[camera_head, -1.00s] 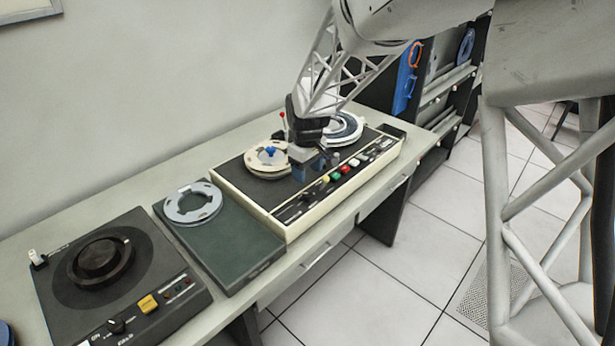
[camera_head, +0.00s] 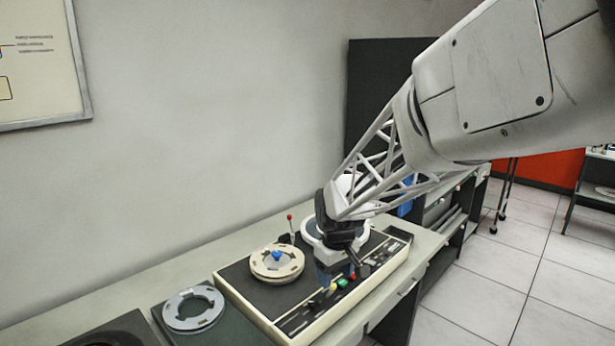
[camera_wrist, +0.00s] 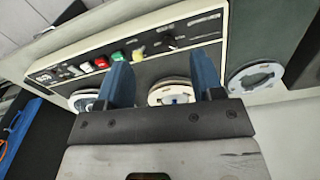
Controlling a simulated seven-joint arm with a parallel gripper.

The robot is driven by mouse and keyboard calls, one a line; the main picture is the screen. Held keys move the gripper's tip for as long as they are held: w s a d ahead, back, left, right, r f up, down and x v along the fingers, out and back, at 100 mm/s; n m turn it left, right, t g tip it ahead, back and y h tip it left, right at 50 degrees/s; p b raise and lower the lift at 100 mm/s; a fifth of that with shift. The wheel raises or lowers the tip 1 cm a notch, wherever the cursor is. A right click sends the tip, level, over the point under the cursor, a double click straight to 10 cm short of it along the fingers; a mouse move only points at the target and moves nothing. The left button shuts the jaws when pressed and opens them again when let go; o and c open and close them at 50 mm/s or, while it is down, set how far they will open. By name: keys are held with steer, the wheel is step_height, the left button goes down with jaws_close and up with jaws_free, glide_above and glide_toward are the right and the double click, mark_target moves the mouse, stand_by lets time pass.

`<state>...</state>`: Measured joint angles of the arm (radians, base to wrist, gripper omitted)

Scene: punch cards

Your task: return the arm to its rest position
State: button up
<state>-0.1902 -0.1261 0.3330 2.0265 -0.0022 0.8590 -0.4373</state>
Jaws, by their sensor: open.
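My gripper (camera_head: 335,272) hangs over the tape deck (camera_head: 240,310), near the row of coloured buttons. In the wrist view its two blue fingers (camera_wrist: 163,82) stand apart with nothing between them, and a cream reel shows beyond. My lattice arm link comes down from the upper right and hides part of the deck's right reel. The cream reel (camera_head: 277,263) with a blue hub sits on the deck's left side. A whitish reel (camera_head: 313,238) sits on the right side, partly behind my gripper.
A grey reel (camera_head: 193,308) lies on a dark green pad (camera_head: 240,334) left of the deck. A red-tipped lever (camera_head: 291,226) stands at the deck's back. A dark shelf unit (camera_head: 440,212) stands beyond the desk.

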steer(key=s+d+r+m, duration=0.2)
steer(key=s+d, duration=0.2)
steer(key=s, duration=0.6)
steer(key=s+d+r+m+t, duration=0.1)
steer(key=s+d+r+m, duration=0.2)
steer(key=s, duration=0.7)
steer(key=s+d+r+m+t, duration=0.1)
steer(key=s+d+r+m, duration=0.1)
steer(key=s, duration=0.8)
steer(key=d+r, duration=0.1)
steer(key=d, duration=0.1)
steer(key=shift+d, duration=0.4)
